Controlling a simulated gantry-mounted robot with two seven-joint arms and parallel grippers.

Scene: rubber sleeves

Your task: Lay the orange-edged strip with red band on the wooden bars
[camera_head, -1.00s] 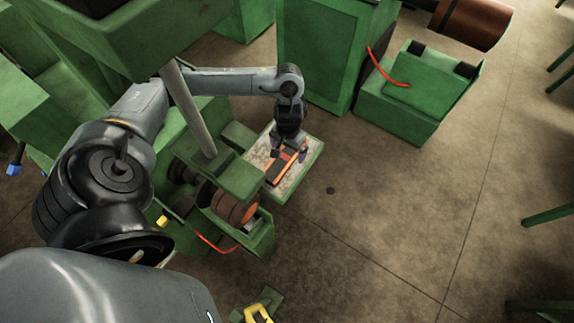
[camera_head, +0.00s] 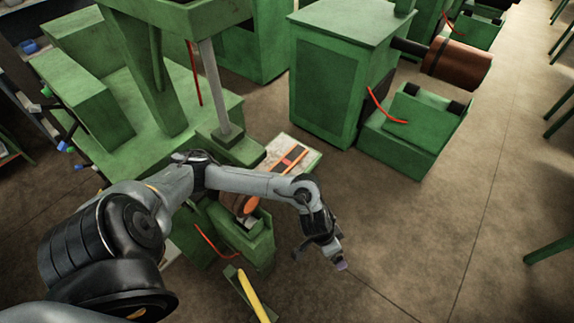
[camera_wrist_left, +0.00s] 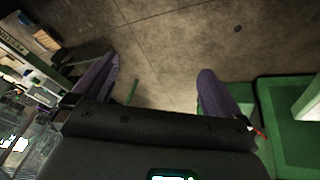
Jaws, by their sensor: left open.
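The orange-edged strip with a red band (camera_head: 289,157) lies on a pale, speckled plate (camera_head: 312,162) on the green machine, in the head view. My left gripper (camera_head: 319,259) is open and empty over the bare floor, below and to the right of the strip and apart from it. I cannot make out the wooden bars with certainty. My right gripper is not in view.
A green cabinet (camera_head: 335,75) and a low green box (camera_head: 415,130) with a brown roller (camera_head: 457,67) stand behind. A post (camera_head: 213,85) rises left of the plate. A yellow bar (camera_head: 252,295) is at the bottom.

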